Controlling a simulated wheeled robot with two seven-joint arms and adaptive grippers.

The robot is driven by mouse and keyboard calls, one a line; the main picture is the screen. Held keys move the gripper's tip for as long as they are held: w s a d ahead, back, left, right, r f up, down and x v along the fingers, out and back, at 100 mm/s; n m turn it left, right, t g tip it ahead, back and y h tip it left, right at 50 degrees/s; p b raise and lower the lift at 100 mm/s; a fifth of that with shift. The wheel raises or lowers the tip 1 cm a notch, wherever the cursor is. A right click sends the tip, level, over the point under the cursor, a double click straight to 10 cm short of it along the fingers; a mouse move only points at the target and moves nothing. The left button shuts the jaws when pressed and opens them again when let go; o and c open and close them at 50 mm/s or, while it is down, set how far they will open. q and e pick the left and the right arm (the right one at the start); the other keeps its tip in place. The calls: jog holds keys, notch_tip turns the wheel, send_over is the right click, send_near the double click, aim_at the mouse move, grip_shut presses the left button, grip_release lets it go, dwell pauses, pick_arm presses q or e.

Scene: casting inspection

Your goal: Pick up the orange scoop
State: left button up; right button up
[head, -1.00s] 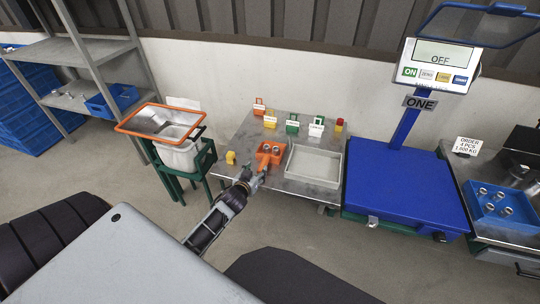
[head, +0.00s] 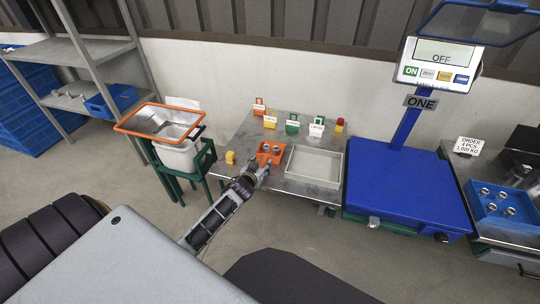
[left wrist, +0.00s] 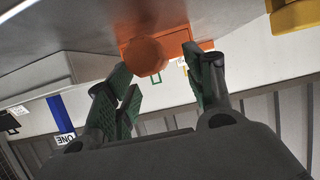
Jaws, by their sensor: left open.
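The orange scoop (head: 269,149) lies on the steel table with a few metal castings in it. In the left wrist view the scoop (left wrist: 146,57) shows its blunt handle end toward the camera. My left gripper (head: 259,170) is at the near side of the scoop, by its handle. In the left wrist view the green finger pads of my left gripper (left wrist: 165,88) stand apart, with the handle end in line with the gap. I cannot tell whether a pad touches it. My right gripper is not in view.
A grey tray (head: 315,166) stands close right of the scoop, and a yellow object (head: 230,157) lies to its left. Small labelled holders stand behind. A blue scale (head: 405,190) is further right. An orange-rimmed sieve (head: 160,122) stands on a green stand at left.

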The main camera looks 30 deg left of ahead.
aim_at(264, 162)
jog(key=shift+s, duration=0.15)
pick_arm(q)
jog(key=shift+w+f, duration=0.15)
jog(key=shift+w, duration=0.25)
jog(key=shift+b+x, duration=0.4)
jog(key=shift+x, duration=0.55)
jog(key=shift+w+f, duration=0.2)
jog(key=shift+w, duration=0.45)
jog(key=shift+w+a+f, duration=0.15)
jog(key=shift+w+f, duration=0.05)
jog(key=shift+w, duration=0.3)
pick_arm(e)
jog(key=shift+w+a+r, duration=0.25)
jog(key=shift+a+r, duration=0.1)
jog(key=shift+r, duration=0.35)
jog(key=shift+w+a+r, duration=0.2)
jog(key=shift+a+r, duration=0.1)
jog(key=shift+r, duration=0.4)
pick_arm(q)
jog(key=shift+c, duration=0.3)
